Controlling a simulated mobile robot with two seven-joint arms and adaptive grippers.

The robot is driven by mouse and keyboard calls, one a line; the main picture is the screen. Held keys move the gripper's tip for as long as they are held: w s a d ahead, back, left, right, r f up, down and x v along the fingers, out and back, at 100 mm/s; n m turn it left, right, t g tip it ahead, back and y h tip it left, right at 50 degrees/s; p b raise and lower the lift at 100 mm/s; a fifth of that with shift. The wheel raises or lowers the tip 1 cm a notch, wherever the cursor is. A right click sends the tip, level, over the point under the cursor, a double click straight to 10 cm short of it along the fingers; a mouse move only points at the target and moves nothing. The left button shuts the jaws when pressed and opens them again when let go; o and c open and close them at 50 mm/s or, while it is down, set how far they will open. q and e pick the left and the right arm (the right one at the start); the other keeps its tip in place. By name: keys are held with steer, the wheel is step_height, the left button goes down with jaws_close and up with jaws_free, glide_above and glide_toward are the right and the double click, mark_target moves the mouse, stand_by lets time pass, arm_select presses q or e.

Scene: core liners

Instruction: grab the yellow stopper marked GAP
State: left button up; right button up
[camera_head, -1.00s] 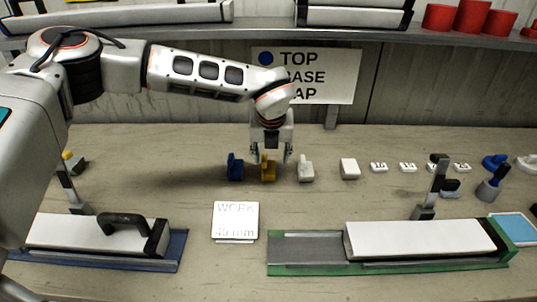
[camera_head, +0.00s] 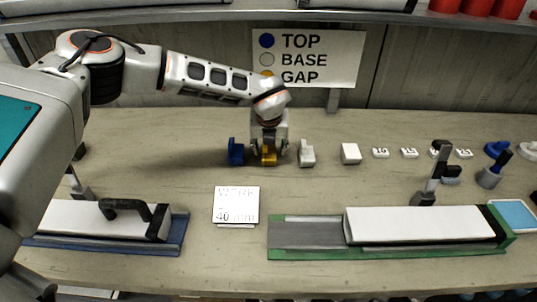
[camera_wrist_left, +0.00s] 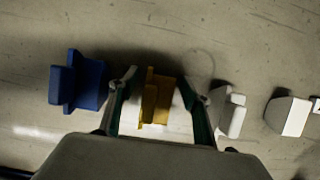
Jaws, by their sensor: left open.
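The yellow stopper (camera_head: 268,158) stands on the table between a blue stopper (camera_head: 236,152) and a white stopper (camera_head: 306,153). My left gripper (camera_head: 268,153) points down over the yellow stopper. In the left wrist view, its open fingers (camera_wrist_left: 160,98) are on either side of the yellow stopper (camera_wrist_left: 156,97), with a gap visible at both sides. The blue stopper (camera_wrist_left: 78,82) lies outside the left finger and the white stopper (camera_wrist_left: 231,111) close outside the right finger. My right gripper is not in view.
A wall sign (camera_head: 306,58) pairs a yellow dot with GAP. A white block (camera_head: 350,153) and small number tags (camera_head: 381,152) continue the row rightward. A card (camera_head: 236,204), a blue tray (camera_head: 172,240) and a green tray (camera_head: 300,254) lie nearer.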

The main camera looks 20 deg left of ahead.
arm_select(q)
steer(key=shift+c, duration=0.4)
steer(key=c, duration=0.9)
steer(key=shift+r, duration=0.1)
